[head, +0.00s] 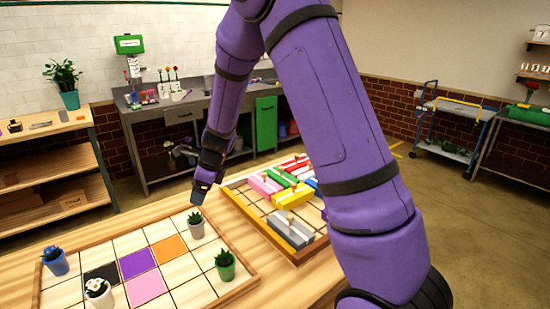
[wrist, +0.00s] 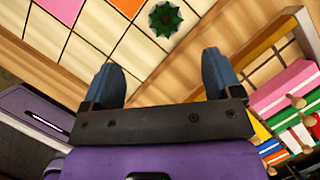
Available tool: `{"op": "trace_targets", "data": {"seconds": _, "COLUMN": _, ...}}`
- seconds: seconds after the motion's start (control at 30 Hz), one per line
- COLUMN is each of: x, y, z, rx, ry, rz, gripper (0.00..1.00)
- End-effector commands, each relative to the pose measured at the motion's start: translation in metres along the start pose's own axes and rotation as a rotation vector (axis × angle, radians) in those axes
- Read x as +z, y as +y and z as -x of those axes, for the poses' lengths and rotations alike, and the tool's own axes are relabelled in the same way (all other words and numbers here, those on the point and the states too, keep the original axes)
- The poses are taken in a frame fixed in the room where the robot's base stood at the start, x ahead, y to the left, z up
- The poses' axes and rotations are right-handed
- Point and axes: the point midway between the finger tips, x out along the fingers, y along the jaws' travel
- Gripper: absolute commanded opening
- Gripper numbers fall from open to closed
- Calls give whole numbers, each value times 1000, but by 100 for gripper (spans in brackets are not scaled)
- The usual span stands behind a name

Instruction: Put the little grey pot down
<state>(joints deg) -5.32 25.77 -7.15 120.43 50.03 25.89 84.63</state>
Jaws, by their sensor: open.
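The little grey pot (head: 196,228) holds a spiky green plant. It stands upright on the right part of the tiled tray (head: 245,277), beside the orange tile, in the head view. My gripper (head: 199,194) appears just above the grey pot in that view, apart from it. In the wrist view my gripper (wrist: 161,65) has its two blue fingers spread, with nothing between them. A green plant (wrist: 165,18) shows from above beyond the fingers; I cannot tell for certain which pot it belongs to.
A green pot (head: 225,266) stands nearer on the tray. A blue pot (head: 55,262) and a white pot (head: 99,291) stand at the left. Several tiles are bare. A wooden rack (head: 262,222) of coloured blocks lies to the right. A grey workbench (head: 150,120) stands behind.

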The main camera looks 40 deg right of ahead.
Motion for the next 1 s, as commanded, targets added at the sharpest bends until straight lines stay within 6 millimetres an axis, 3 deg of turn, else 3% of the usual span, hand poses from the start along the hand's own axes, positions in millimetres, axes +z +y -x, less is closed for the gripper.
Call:
{"op": "trace_targets", "data": {"seconds": 0.23, "x": 10, "y": 34, "z": 90, "rx": -15, "ry": -42, "rz": 416, "gripper": 84}}
{"op": "trace_targets", "data": {"seconds": 0.47, "x": 1, "y": 76, "z": 168, "rx": -42, "ry": -40, "rz": 843, "gripper": 84}}
{"op": "trace_targets", "data": {"seconds": 0.7, "x": -25, "y": 123, "z": 235, "rx": -78, "ry": 11, "rz": 1282, "gripper": 84}}
{"op": "trace_targets", "data": {"seconds": 1.0, "x": -74, "y": 182, "z": 297, "rx": -103, "ry": 157, "rz": 1802, "gripper": 84}}
